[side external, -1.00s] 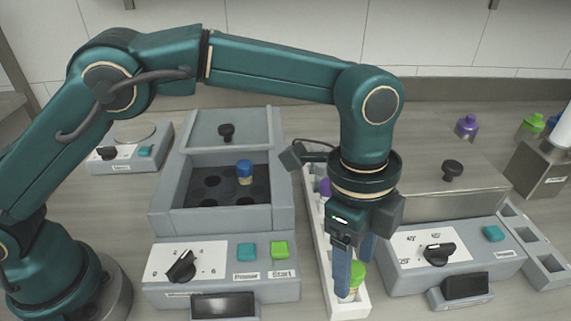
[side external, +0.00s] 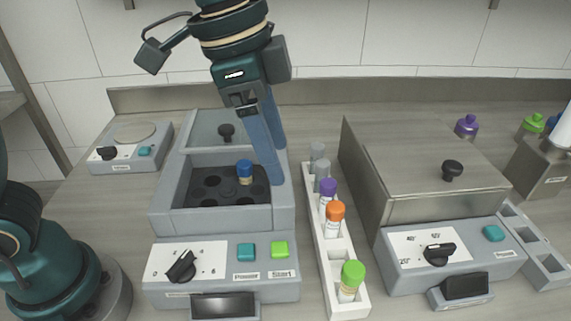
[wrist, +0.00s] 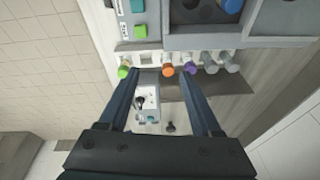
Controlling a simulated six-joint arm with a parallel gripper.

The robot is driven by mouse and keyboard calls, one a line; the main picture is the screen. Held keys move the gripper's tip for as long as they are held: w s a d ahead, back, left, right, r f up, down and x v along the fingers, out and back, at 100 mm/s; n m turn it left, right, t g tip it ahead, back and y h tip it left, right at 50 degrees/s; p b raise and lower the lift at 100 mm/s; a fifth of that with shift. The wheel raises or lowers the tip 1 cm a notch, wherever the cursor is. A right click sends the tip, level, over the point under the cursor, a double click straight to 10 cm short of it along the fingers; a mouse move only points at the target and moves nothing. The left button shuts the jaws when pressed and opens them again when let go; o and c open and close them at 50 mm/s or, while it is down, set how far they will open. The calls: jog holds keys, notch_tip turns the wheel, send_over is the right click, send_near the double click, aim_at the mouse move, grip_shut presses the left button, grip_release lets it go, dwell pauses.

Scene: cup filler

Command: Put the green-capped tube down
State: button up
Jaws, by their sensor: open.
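The green-capped tube (side external: 350,281) stands in the front slot of the white rack (side external: 334,252) in the side view. In the wrist view the green cap (wrist: 123,72) shows at the rack's left end. My gripper (side external: 277,166) is open and empty, high above the bench near the right edge of the grey machine. It is apart from the tube and up and to the left of it in the side view. In the wrist view my two fingers (wrist: 161,75) are spread with no tube held between them.
The rack also holds an orange-capped tube (side external: 335,219), a purple-capped tube (side external: 327,196) and grey-capped tubes (side external: 321,172). A blue-capped tube (side external: 245,172) stands in the grey machine (side external: 167,203). A metal-lidded box (side external: 420,165) with a dial stands right of the rack.

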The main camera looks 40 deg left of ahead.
jog(key=s+a+f+n+t+y, duration=0.1)
jog(key=s+a+f+n+t, duration=0.2)
jog(key=s+a+n, duration=0.7)
jog(key=shift+s+a+f+y, duration=0.3)
jog(key=shift+a+f, duration=0.55)
jog(key=shift+a, duration=0.2)
